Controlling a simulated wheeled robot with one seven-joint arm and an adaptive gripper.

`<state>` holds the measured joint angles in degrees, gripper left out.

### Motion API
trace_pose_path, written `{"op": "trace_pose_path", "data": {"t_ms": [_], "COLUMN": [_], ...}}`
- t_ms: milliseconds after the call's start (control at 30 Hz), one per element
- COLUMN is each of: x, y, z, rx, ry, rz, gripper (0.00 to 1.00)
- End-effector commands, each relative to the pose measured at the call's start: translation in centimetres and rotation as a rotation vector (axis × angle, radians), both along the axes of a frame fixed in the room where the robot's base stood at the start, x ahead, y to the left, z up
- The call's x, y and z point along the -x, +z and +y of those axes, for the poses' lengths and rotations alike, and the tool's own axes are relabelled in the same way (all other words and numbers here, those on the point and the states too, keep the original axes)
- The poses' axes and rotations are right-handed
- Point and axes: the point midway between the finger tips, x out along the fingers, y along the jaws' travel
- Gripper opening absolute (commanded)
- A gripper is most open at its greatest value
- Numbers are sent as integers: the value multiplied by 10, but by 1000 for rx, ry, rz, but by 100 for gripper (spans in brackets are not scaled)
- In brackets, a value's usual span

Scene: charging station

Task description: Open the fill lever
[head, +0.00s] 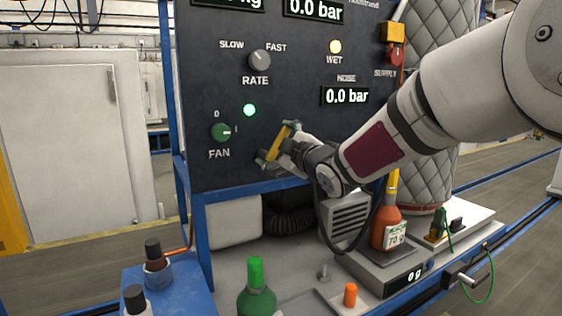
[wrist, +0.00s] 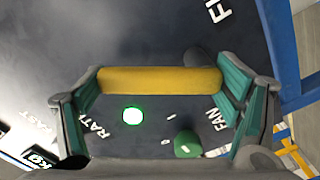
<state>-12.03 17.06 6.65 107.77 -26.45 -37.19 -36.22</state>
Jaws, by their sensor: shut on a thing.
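My gripper (head: 277,146) is shut on the lever, with one teal-padded finger at each end of the bar. My gripper and wrist hide the panel around the lever's base and its label in the head view.
The panel (head: 225,65) carries a green FAN knob (head: 221,132), a grey RATE knob (head: 260,60) and a red SUPPLY knob (head: 396,55). Below stand a red-orange bottle (head: 386,229) on a scale reading 0 g (head: 408,276) and a green bottle (head: 256,295). A blue frame edges the panel.

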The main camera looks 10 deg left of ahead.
Motion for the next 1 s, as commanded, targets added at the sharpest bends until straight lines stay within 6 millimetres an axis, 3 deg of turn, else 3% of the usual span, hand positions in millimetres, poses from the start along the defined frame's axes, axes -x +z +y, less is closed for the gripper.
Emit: {"op": "trace_pose_path", "data": {"t_ms": [500,1000], "x": [8,12], "y": [2,5], "z": [14,19], "rx": [355,501], "ry": [0,-1], "rz": [-244,-339], "gripper": [34,34]}}
